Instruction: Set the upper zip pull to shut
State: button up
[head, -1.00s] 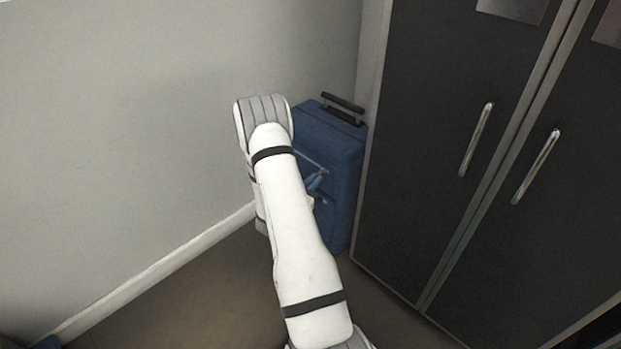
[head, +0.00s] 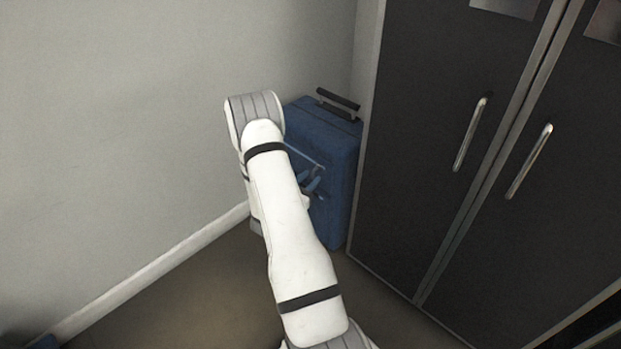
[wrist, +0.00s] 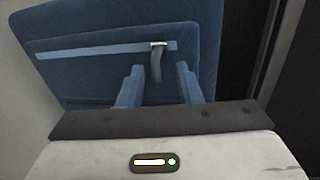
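A blue suitcase (head: 341,140) stands upright against the wall beside the wardrobe. A lighter blue zip strip (wrist: 95,50) runs across its front in the wrist view. A zip pull (wrist: 157,62) with a silvery slider and a grey hanging tab sits near the strip's right end. My gripper (wrist: 159,77) is open, with one blue finger on each side of the tab, and gaps show between. I cannot tell how deep the fingers reach around it. In the head view my gripper (head: 313,185) is at the suitcase front, partly hidden by my arm. A second pull is not clearly visible.
The dark wardrobe (head: 415,130) with two metal handles stands close on the right of the suitcase. A pale wall (head: 110,130) is on the left. The suitcase's black carry handle (head: 339,99) stands up on top. Brown floor (head: 190,300) is free in front.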

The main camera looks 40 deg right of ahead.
jog(key=p+v, duration=0.1)
jog(key=v, duration=0.5)
jog(key=shift+a+p, duration=0.3)
jog(key=shift+a, duration=0.1)
jog(key=shift+r, duration=0.1)
